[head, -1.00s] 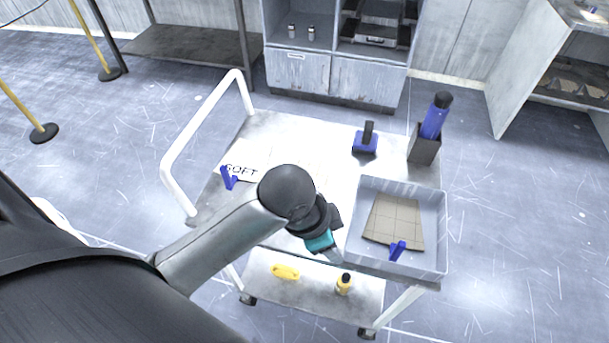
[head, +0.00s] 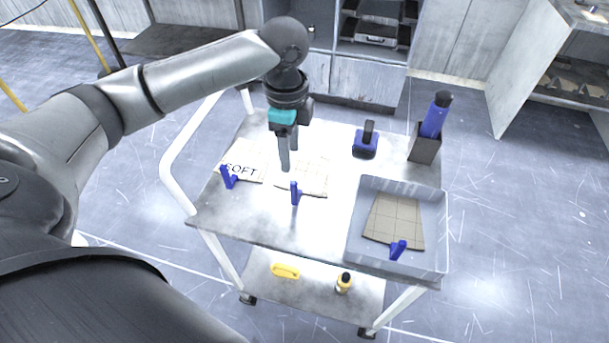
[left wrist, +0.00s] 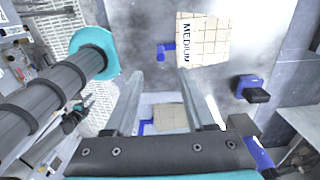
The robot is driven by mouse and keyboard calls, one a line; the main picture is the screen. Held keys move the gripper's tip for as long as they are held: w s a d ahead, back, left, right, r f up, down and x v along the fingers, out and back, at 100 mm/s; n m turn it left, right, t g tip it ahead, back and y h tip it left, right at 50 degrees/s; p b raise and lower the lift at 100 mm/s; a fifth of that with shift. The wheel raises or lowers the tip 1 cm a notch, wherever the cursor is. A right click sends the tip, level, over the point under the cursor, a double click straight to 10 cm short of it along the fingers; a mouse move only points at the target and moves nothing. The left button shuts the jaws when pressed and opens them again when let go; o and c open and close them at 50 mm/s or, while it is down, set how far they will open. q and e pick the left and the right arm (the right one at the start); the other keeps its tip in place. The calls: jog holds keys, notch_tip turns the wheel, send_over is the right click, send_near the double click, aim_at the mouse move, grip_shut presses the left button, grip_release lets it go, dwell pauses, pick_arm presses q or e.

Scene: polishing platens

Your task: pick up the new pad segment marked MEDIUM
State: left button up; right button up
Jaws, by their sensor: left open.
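The new pad segment marked MEDIUM (left wrist: 215,45) is a pale, grid-lined piece with a blue tab (left wrist: 167,52); its lettering reads clearly in the left wrist view. In the head view this pad (head: 312,178) lies on the cart's top between the SOFT pad and the grey tray, its blue tab (head: 295,192) standing at the near side. My left gripper (head: 290,160) is open and empty, fingers pointing down, over or just behind the pad's left part; the exact height is unclear. The fingers (left wrist: 165,108) are spread in the left wrist view, with the pad beyond them. My right gripper is not in view.
A SOFT pad (head: 242,163) with a blue tab lies left on the cart. A grey tray (head: 436,225) at right holds a brownish pad (head: 393,222). A blue-and-black tool (head: 365,143) and a blue bottle in a dark holder (head: 424,150) stand behind. A white handle (head: 176,150) rises at left.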

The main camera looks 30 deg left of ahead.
aim_at(294, 191)
pick_arm(q)
notch_tip(294, 191, down, 9)
jog(key=shift+f+b, duration=0.1)
jog(key=shift+b, duration=0.75)
jog(key=f, duration=0.2)
jog(key=f+b, duration=0.1)
jog(key=f, duration=0.2)
jog(key=shift+w+d, duration=0.1)
jog(key=shift+d, duration=0.1)
jog(key=shift+c, duration=0.2)
jog(key=shift+r, duration=0.1)
grip_shut()
